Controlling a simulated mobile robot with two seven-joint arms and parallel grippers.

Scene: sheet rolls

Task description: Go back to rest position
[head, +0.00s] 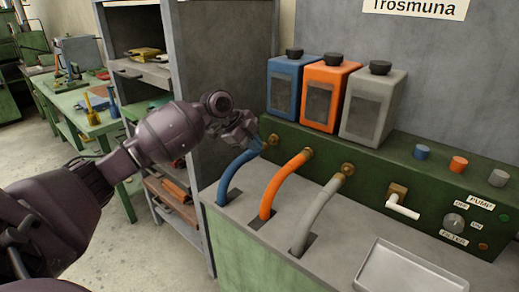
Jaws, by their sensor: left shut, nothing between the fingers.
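My left arm comes in from the left, and its gripper (252,143) is close to the top end of the blue hose (236,176), at the green pump panel (385,185). The gripper is shut with nothing visible in it. I cannot tell whether it touches the hose. The orange hose (284,185) and grey hose (318,212) run from brass fittings down into slots in the counter. My right gripper is not in view.
Blue (289,84), orange (325,92) and grey (372,103) canisters stand on the panel. A lever (401,203) sticks out at the right. A metal tray (412,270) lies on the counter. A grey shelf cabinet (222,65) and green workbench (88,110) stand behind my left arm.

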